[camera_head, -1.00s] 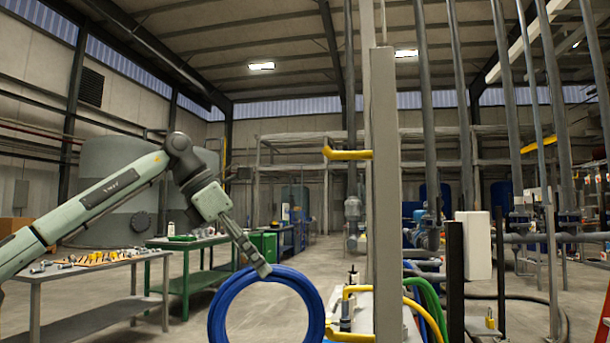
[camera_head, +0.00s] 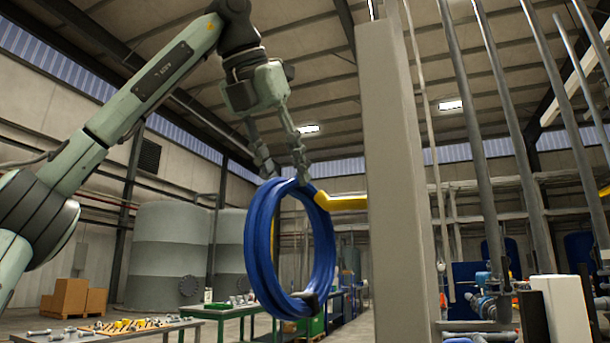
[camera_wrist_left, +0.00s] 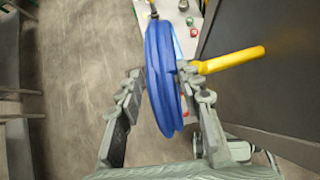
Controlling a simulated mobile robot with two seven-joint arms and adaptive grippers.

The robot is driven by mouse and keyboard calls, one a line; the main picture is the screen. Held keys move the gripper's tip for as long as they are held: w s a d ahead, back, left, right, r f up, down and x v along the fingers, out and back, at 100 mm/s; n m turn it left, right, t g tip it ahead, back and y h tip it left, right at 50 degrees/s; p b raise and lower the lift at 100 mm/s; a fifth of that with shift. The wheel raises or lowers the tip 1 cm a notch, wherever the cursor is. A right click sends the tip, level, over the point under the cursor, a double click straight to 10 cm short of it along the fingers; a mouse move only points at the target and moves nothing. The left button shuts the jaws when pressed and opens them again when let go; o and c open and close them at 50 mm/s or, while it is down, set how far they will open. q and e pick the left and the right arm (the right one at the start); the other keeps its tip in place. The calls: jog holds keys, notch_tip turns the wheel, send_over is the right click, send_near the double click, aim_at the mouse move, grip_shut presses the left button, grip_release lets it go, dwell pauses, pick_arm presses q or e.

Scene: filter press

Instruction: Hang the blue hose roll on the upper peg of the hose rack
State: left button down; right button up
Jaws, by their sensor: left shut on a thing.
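The blue hose roll (camera_head: 262,250) hangs upright from my left gripper (camera_head: 283,176), seen partly edge-on. A dark band is around its bottom. In the left wrist view the roll (camera_wrist_left: 162,75) lies between the two fingers of the gripper (camera_wrist_left: 157,80), which is shut on its top. The yellow upper peg (camera_head: 345,203) sticks out left from the grey rack post (camera_head: 397,180). Its tip overlaps the roll's upper right side; I cannot tell whether it passes inside the ring. In the wrist view the peg (camera_wrist_left: 230,60) is right beside the roll. My right gripper is not in view.
A bench with small parts (camera_head: 100,331) is at the lower left, with cardboard boxes (camera_head: 72,297) and grey tanks (camera_head: 165,255) behind. Vertical pipes (camera_head: 508,140) stand right of the post. The air left of the roll is free.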

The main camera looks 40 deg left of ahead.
pick_arm(q)
jog(key=shift+d+r, duration=0.15)
jog(key=shift+r, duration=0.15)
jog(key=shift+d, duration=0.3)
jog(key=shift+w+d+f, duration=0.1)
jog(key=shift+d, duration=0.35)
jog(key=w+d+f, duration=0.1)
jog(key=w+d, duration=0.1)
jog(key=d, duration=0.5)
jog(key=shift+d+f, duration=0.25)
jog(key=shift+d, duration=0.15)
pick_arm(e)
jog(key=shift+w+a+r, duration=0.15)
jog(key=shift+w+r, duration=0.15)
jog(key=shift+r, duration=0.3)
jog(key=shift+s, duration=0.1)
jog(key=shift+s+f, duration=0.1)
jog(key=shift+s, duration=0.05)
